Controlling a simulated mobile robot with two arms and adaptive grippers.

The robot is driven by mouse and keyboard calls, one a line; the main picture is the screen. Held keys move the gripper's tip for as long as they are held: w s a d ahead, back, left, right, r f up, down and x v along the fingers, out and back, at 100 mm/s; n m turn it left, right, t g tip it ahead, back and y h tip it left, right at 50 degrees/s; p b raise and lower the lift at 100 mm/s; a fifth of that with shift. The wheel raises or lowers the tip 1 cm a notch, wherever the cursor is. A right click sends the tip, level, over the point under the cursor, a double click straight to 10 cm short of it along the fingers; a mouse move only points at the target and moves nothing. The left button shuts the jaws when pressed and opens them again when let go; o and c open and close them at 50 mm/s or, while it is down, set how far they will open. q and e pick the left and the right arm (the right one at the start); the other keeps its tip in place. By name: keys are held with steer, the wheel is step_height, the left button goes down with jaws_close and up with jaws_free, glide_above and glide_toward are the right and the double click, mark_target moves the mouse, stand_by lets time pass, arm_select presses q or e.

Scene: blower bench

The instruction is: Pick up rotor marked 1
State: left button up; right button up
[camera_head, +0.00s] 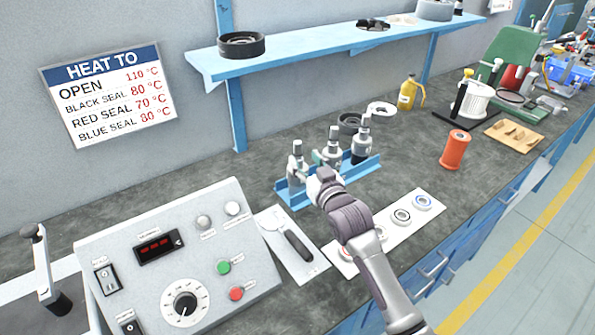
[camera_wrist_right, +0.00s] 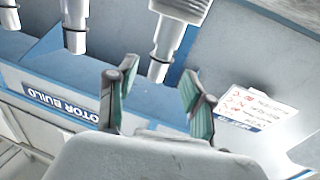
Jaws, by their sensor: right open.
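Several rotors stand upright in a blue rack (camera_head: 366,170) on the bench: a left one (camera_head: 297,160), a middle one (camera_head: 332,148) and a right one (camera_head: 362,137). No number on them is readable, so I cannot tell which is marked 1. My right gripper (camera_head: 318,183) is at the rack's front, close to the left and middle rotors. In the right wrist view my open gripper (camera_wrist_right: 155,88) has a rotor's shaft (camera_wrist_right: 160,62) showing beyond the gap between its fingers. The jaws hold nothing. My left gripper is out of view.
A control box (camera_head: 180,255) stands left, and a dark-handled tool (camera_head: 298,245) lies on a white sheet. A white strip with ring seals (camera_head: 402,215) lies in front of the rack, partly behind my arm. An orange spool (camera_head: 455,150) stands right. A blue shelf (camera_head: 300,47) runs above.

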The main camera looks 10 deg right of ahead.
mark_target(299, 153)
steer(key=shift+w+a+r, duration=0.1)
steer(key=shift+w+a, duration=0.05)
steer(key=shift+w, duration=0.7)
steer(key=shift+w+a+p, duration=0.25)
steer(key=shift+w+p, duration=0.05)
steer(key=shift+w, duration=0.95)
steer(key=shift+w+a+f, duration=0.1)
steer(key=shift+w+f, duration=0.1)
steer(key=shift+w, duration=0.3)
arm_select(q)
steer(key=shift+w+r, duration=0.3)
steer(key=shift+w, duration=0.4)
arm_select(e)
jaws_close()
steer(key=shift+r, duration=0.25)
